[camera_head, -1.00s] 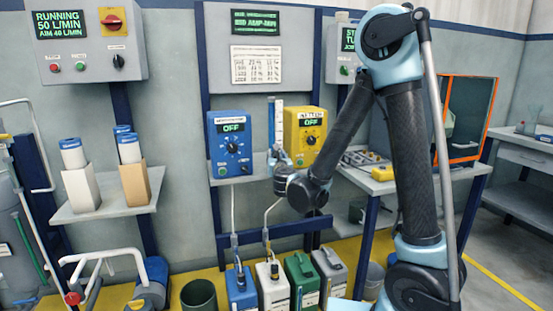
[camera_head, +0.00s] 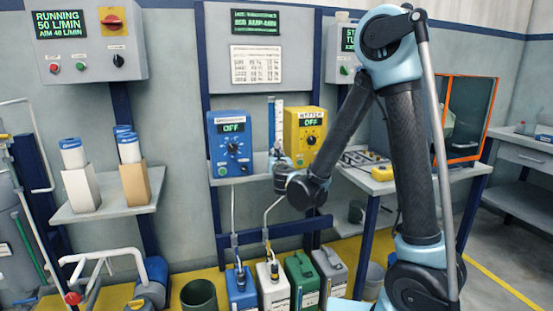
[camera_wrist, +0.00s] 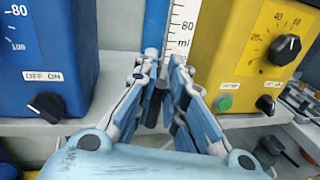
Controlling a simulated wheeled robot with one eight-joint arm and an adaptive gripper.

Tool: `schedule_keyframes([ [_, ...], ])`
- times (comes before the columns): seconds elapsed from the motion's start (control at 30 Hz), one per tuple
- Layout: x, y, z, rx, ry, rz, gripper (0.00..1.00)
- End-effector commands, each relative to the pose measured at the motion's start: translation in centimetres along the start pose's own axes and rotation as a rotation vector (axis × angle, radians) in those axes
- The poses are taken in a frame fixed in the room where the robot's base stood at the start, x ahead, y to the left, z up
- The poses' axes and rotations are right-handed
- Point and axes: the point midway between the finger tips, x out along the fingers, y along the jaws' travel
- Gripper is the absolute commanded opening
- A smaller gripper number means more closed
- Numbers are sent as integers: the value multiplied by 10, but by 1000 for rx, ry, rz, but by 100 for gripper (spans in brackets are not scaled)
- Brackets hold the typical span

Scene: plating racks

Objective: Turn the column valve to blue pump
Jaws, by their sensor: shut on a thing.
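The measuring column (camera_head: 278,125), a clear upright tube with a millilitre scale, stands between the blue pump (camera_head: 228,157) and the yellow pump (camera_head: 301,152). Both pump displays read OFF. In the wrist view the column (camera_wrist: 181,30) rises just beyond my gripper (camera_wrist: 163,72). My gripper (camera_head: 279,160) is at the column's foot, its fingers closed in on a dark, narrow part there, which I take to be the column valve (camera_wrist: 155,106). The fingers hide most of it, so its pointing direction cannot be told.
The blue pump's off/on knob (camera_wrist: 46,107) is left of my gripper; the yellow pump's green button (camera_wrist: 223,103) and black knob (camera_wrist: 266,104) are close on the right. The pumps stand on a grey shelf (camera_head: 256,170). Jerrycans, including a green one (camera_head: 300,280), stand below.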

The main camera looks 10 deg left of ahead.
Motion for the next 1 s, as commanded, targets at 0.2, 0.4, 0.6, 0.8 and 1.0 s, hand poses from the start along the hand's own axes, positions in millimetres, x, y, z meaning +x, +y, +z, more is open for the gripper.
schedule_keyframes([
  [0.2,0,-6,0,103,20,-3,0],
  [0.4,2,-14,-1,267,51,-4,0],
  [0.6,4,-23,-4,454,86,-7,0],
  [0.8,5,-32,-8,637,120,-10,0],
  [1.0,6,-38,-14,797,150,-12,0],
])
